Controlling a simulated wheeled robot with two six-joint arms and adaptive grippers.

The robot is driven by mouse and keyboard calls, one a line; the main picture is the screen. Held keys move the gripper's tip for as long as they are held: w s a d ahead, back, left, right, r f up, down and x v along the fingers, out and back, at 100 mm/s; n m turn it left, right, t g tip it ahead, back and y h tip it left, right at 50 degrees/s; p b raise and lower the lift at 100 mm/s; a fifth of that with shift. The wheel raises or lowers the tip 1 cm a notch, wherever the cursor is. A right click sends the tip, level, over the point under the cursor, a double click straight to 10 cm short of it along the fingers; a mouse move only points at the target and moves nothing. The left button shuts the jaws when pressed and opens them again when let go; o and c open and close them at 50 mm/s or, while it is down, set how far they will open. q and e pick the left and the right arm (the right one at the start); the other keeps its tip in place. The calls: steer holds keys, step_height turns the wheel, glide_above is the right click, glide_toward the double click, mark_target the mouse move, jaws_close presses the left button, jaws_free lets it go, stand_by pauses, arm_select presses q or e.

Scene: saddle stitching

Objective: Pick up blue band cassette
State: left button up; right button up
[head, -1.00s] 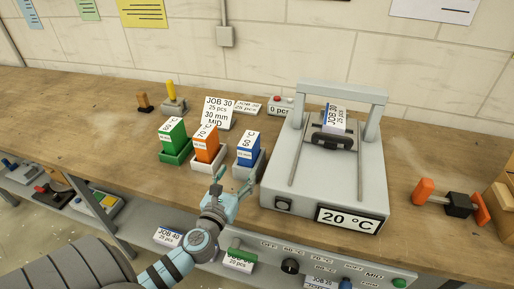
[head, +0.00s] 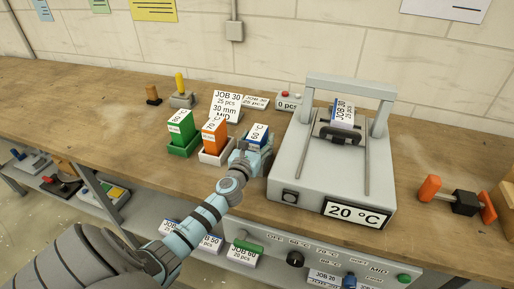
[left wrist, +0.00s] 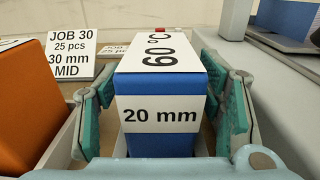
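The blue band cassette (head: 258,135) has a white label on top and stands upright in its holder in the head view, partly hidden by my left gripper (head: 251,152). In the left wrist view the cassette (left wrist: 160,141) fills the middle, reading "60°C" and "20 mm". The teal fingers of my left gripper (left wrist: 163,108) stand open, one on each side of it, with narrow gaps. My right gripper is not in view.
The orange cassette (head: 215,136) stands close on the left, with the green cassette (head: 181,128) beyond it. The grey machine (head: 331,170) reading "20 °C" stands close on the right. A JOB 30 card (head: 227,103) stands behind.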

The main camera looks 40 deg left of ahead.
arm_select(q)
jaws_close()
